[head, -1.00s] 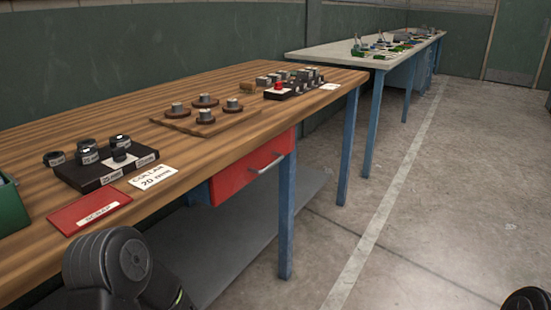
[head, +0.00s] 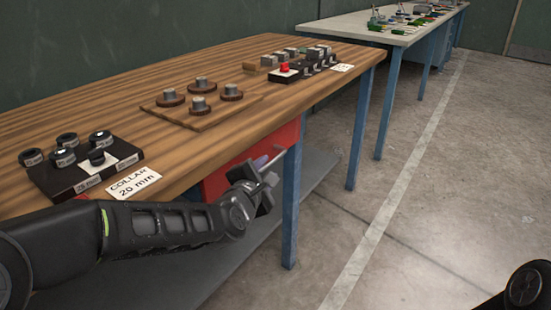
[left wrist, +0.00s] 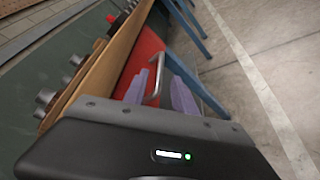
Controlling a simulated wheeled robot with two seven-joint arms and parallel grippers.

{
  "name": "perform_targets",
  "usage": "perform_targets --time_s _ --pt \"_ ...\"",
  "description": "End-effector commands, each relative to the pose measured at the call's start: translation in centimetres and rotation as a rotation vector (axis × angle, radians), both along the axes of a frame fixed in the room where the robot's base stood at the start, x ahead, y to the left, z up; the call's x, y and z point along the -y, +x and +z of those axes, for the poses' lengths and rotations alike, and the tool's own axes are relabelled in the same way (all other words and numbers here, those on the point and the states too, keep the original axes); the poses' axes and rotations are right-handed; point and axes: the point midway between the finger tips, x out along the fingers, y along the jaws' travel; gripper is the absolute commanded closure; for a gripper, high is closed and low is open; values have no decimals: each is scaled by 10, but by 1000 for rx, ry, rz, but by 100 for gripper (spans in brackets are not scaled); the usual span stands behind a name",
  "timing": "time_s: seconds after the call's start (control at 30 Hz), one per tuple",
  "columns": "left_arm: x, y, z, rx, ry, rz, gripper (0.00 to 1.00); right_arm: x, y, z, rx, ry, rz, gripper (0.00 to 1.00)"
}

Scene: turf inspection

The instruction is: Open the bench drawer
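The bench drawer (head: 222,180) has a red front under the wooden bench top and looks shut. Its metal handle (head: 279,155) sticks out toward the aisle. My left gripper (head: 266,170) is at the handle and partly covers it and the drawer front. In the left wrist view the drawer front (left wrist: 147,50) is ahead, and the handle (left wrist: 155,78) lies between the two purple fingers of my left gripper (left wrist: 158,92). The fingers are apart, with gaps to the handle; contact cannot be seen. My right gripper is out of view.
The wooden bench (head: 120,110) carries a black gauge block (head: 85,170), a collar label card (head: 134,184) and a board of round parts (head: 205,105). A blue leg (head: 290,205) stands right of the drawer. A second bench (head: 370,30) stands behind. The floor at right is clear.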

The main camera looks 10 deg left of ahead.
Motion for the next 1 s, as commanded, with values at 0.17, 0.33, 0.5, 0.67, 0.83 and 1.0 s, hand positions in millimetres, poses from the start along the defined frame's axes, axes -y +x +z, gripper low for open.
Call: perform_targets --time_s 0.17,0.33,0.5,0.67,0.83,1.0 --pt "1 9 -4 -2 2 -1 67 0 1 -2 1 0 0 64" --pt "2 31 -10 -3 3 -1 67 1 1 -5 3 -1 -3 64" --pt "3 58 -15 -2 2 -1 67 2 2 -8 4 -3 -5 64" --pt "4 73 -17 -2 3 -1 67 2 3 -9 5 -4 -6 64" --pt "4 76 -18 -2 3 -2 67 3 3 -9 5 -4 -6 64" --pt "4 76 -17 -2 3 -2 69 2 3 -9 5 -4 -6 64"
